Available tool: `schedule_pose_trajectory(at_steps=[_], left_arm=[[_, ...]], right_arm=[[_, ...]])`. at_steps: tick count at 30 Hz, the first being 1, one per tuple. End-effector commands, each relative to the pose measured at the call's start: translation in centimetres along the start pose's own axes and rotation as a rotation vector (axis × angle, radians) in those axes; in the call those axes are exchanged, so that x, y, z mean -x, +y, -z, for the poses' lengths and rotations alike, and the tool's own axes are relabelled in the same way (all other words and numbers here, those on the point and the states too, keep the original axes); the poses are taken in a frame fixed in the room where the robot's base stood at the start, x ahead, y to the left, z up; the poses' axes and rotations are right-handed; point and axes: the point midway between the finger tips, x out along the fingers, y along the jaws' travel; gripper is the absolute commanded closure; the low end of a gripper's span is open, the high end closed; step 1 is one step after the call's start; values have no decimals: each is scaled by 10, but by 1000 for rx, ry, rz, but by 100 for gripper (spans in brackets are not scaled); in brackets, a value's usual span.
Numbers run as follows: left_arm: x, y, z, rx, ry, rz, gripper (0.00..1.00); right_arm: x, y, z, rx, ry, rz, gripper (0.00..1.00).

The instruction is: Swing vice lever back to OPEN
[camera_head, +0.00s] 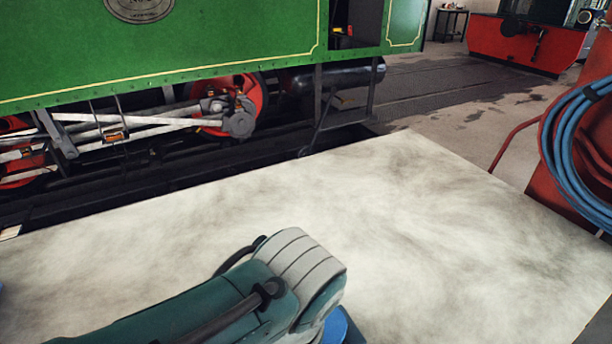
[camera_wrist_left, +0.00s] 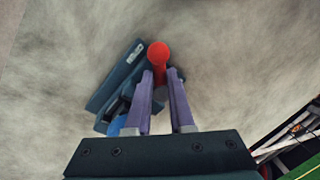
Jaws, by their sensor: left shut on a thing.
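In the left wrist view, a dark teal vice (camera_wrist_left: 113,78) with a small pale label (camera_wrist_left: 135,52) sits on the pale bench top; the lettering is too small to read. Its lever has a red round knob (camera_wrist_left: 158,50) and a red shaft below it. My left gripper (camera_wrist_left: 160,78) has its purple fingers on either side of the lever, just below the knob, and is shut on it. The vice, the lever and the left gripper do not show in the head view, where my teal arm covers the near bench. My right gripper is in neither view.
The mottled pale bench top (camera_head: 430,220) is clear across its middle and right. A green steam tram (camera_head: 200,40) with red wheels stands beyond its far edge. A coiled blue hose (camera_head: 570,150) hangs at the right. A partly hidden blue item (camera_head: 340,328) shows beside my arm.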

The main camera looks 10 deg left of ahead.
Motion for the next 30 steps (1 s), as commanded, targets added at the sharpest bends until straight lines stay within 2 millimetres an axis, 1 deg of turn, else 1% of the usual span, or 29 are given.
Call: schedule_pose_trajectory(at_steps=[2,3,10,17,20,23,27,30], left_arm=[[0,0,0,2,0,-2,100],[0,0,0,2,0,-2,75],[0,0,0,1,0,-1,49],[1,0,0,0,1,-1,49],[8,0,0,0,2,-2,49],[26,0,0,0,3,-3,49],[56,0,0,1,2,-4,49],[74,0,1,1,3,-3,49]], right_arm=[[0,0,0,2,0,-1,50],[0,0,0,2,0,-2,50],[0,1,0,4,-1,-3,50],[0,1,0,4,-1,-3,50],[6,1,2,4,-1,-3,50],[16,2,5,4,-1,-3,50],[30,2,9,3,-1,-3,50],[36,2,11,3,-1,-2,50]])
